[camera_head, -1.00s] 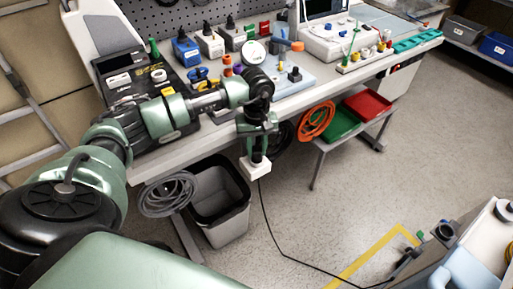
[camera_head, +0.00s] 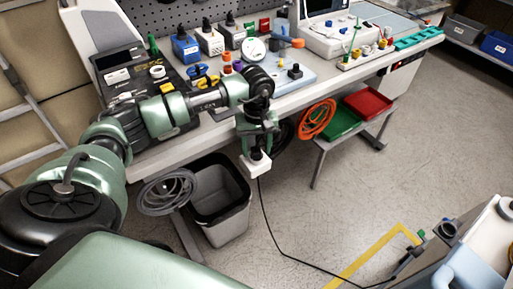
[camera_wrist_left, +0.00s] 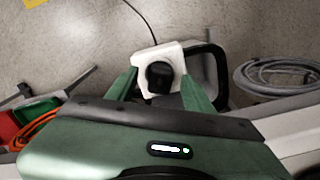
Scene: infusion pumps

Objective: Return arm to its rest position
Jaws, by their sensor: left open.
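My left gripper (camera_head: 257,147) hangs in front of the workbench edge, pointing down. Its arm comes in from the left along the bench front. The fingers are open and spread on either side of a black plug-like piece in a white block (camera_head: 256,164). In the left wrist view, the white block (camera_wrist_left: 141,58) and the black piece (camera_wrist_left: 160,75) show between the green fingertips of the gripper (camera_wrist_left: 162,88). Whether the fingers touch the black piece I cannot tell. A thin black cable (camera_head: 270,228) runs from near the block down to the floor. My right gripper is not in view.
The workbench (camera_head: 345,72) carries several devices and plugs. A grey bin (camera_head: 222,225) and a coiled grey hose (camera_head: 165,194) are below the gripper. Green (camera_head: 338,121) and red (camera_head: 368,103) trays stand right of an orange coil (camera_head: 316,119).

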